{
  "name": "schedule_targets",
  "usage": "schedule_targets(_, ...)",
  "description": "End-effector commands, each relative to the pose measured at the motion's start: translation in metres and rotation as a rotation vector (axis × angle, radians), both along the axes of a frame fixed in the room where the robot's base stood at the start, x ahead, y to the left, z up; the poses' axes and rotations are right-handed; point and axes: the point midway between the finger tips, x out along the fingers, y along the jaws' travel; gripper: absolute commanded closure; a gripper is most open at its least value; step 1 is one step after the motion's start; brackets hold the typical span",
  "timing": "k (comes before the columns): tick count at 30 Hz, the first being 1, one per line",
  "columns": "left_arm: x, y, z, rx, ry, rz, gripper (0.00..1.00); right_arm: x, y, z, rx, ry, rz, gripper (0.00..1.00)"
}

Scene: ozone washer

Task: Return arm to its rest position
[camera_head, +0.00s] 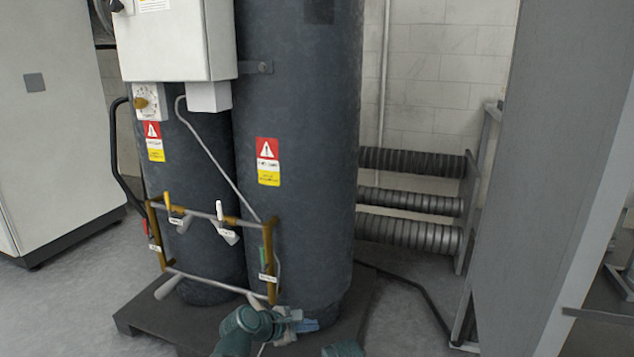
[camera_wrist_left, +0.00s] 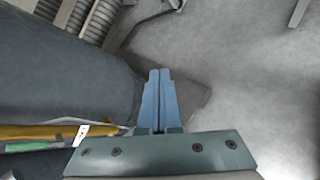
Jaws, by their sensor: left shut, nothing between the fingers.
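My left gripper (camera_head: 308,326) is low in front of the dark base of the two tanks in the head view. In the left wrist view its blue fingers (camera_wrist_left: 158,100) are together with nothing between them. The dark right tank (camera_head: 300,150) stands behind it, and the tank's side also shows in the left wrist view (camera_wrist_left: 65,75). The brass and grey pipe frame (camera_head: 268,260) with its valve handles is just above and left of the gripper, apart from the fingers. A small teal part of mine shows at the bottom edge; my right gripper is not seen.
A grey control box (camera_head: 175,40) hangs on the tanks. The dark platform (camera_head: 140,318) juts out under them. A white cabinet (camera_head: 50,120) is at left, ribbed pipes (camera_head: 410,200) at back right, and a tall grey panel (camera_head: 550,150) at right. The floor at front left is clear.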

Motion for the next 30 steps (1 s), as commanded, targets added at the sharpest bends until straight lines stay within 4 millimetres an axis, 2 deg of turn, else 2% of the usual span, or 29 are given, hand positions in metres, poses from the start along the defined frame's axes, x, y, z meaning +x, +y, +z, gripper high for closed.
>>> schedule_targets(1, -0.024, -0.014, 0.0, 0.149, -0.035, -0.154, 1.0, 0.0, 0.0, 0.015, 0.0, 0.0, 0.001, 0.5)
schedule_targets(3, -0.052, -0.023, -0.012, 0.352, -0.084, -0.377, 1.0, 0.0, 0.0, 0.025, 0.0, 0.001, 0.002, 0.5)
schedule_targets(6, -0.093, -0.026, -0.024, 0.61, -0.142, -0.71, 1.0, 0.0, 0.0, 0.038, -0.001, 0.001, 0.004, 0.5)
schedule_targets(9, -0.127, -0.019, -0.03, 0.813, -0.179, -1.026, 1.0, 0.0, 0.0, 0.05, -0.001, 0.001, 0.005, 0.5)
schedule_targets(15, -0.175, 0.006, -0.026, 1.056, -0.198, -1.543, 1.0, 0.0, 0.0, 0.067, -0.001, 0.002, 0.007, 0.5)
schedule_targets(20, -0.203, 0.027, -0.012, 1.157, -0.177, -1.902, 1.0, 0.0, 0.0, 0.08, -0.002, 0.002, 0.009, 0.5)
schedule_targets(21, -0.201, 0.028, 0.002, 1.156, -0.176, -1.902, 1.0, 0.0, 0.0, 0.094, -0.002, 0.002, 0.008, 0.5)
schedule_targets(26, -0.2, 0.028, 0.037, 1.154, -0.179, -1.891, 1.0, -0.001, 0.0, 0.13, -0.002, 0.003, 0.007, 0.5)
schedule_targets(30, -0.2, 0.027, 0.074, 1.153, -0.179, -1.888, 1.0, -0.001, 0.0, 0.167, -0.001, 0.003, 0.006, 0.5)
